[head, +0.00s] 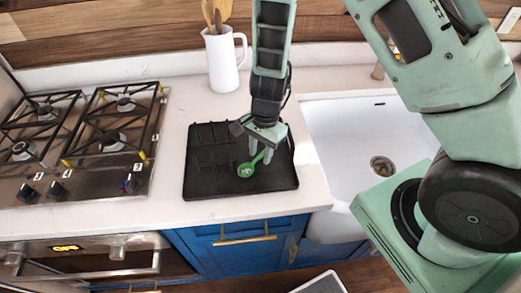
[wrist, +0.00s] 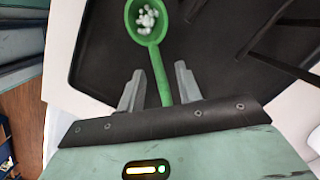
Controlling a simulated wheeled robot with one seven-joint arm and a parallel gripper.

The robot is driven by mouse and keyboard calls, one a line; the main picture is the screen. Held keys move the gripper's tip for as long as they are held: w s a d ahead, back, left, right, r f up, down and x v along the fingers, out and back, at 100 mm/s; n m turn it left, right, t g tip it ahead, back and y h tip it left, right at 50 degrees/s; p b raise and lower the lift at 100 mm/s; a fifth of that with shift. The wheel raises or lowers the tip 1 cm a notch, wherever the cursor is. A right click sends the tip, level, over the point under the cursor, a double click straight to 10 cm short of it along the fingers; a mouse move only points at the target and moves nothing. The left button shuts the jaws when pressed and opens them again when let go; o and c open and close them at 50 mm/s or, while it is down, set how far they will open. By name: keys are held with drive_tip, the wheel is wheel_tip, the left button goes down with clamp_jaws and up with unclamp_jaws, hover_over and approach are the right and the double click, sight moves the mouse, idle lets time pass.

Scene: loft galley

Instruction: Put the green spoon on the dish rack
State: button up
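The green spoon (head: 246,170) is over the black tray of the dish rack (head: 285,180), bowl toward the front. In the wrist view the spoon (wrist: 158,62) shows white spots or bits in its bowl. My gripper (head: 262,153) points down over the rack. In the wrist view my gripper (wrist: 158,88) is open, with the handle between its two fingers and a gap visible on each side. The handle's end is hidden behind the gripper body. The spoon seems to lie on the tray, but exact contact is hard to tell.
Black wire dividers (head: 212,145) stand on the rack's left side. A gas stove (head: 85,140) is at left, a white sink (head: 345,140) at right. A white jug (head: 223,62) with wooden utensils stands behind. The counter between stove and rack is clear.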

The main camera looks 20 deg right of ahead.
wheel_tip(320, 180, up, 12)
drive_tip(key=d, duration=0.1)
drive_tip(key=s+a+r+n, duration=0.2)
drive_tip(key=s+r+n, duration=0.1)
drive_tip(key=s+n, duration=0.3)
drive_tip(key=s+a+r+n, duration=0.3)
drive_tip(key=s+r+n, duration=0.1)
drive_tip(key=s+n, duration=0.3)
drive_tip(key=s+a+r+n+h, duration=0.1)
drive_tip(key=s+a+r+n, duration=0.1)
drive_tip(key=s+r+n, duration=0.2)
drive_tip(key=s+n, duration=0.2)
drive_tip(key=n, duration=0.1)
drive_tip(key=shift+s+a+t+p, duration=0.2)
drive_tip(key=shift+a+t+p, duration=0.1)
drive_tip(key=shift+t+p, duration=0.1)
wheel_tip(320, 180, down, 6)
drive_tip(key=b, duration=0.6)
